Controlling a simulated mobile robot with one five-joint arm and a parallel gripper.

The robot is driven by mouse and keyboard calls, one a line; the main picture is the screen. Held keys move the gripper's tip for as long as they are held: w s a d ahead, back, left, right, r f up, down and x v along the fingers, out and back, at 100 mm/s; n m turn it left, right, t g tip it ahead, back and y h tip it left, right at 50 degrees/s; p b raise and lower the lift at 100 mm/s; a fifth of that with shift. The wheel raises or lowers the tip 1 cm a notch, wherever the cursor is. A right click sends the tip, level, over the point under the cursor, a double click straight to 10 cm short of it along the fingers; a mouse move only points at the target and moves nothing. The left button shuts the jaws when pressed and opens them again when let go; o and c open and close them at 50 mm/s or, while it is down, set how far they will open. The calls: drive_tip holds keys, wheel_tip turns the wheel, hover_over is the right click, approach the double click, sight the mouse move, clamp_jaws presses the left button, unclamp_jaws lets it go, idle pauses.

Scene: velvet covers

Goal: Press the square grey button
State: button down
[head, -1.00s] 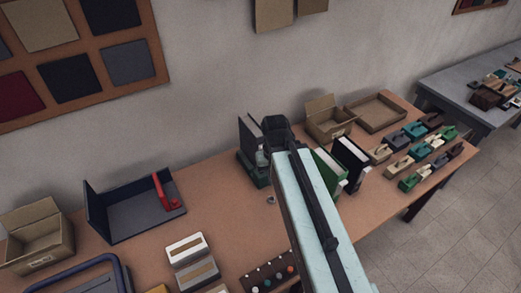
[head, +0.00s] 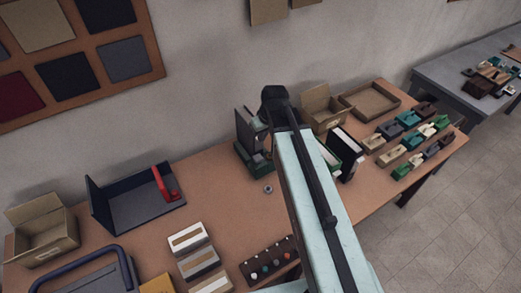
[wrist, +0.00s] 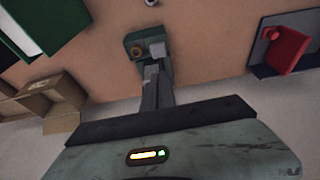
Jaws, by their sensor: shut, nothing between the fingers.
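My gripper (wrist: 151,70) is shut and empty. Its fingertips appear just below the square patch in that view; I cannot tell whether they touch.
Green and black binders (head: 347,150) and a cardboard box (head: 318,108) stand close on the right. A small ring (head: 268,189) lies in front of the device. The table between tray and device is clear.

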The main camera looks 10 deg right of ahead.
sight(259, 159)
drive_tip(key=b+x, duration=0.8)
drive_tip(key=x, duration=0.1)
drive_tip(key=s+b+x, duration=0.1)
drive_tip(key=b+x, duration=0.3)
drive_tip(key=b, duration=0.1)
drive_tip(key=shift+d+f, duration=0.1)
drive_tip(key=shift+f, duration=0.5)
wheel_tip(259, 159, down, 3)
drive_tip(key=b, duration=0.3)
drive_tip(key=shift+s+r, duration=0.15)
drive_tip(key=shift+r, duration=0.05)
drive_tip(key=shift+r+p, duration=0.55)
drive_tip(key=shift+p, duration=0.05)
drive_tip(key=w+a+p+v, duration=0.1)
drive_tip(key=p+v, duration=1.1)
drive_tip(key=v, duration=0.1)
drive_tip(key=shift+d+r+p, duration=0.2)
drive_tip(key=shift+d+p, duration=0.15)
drive_tip(key=shift+d, duration=0.05)
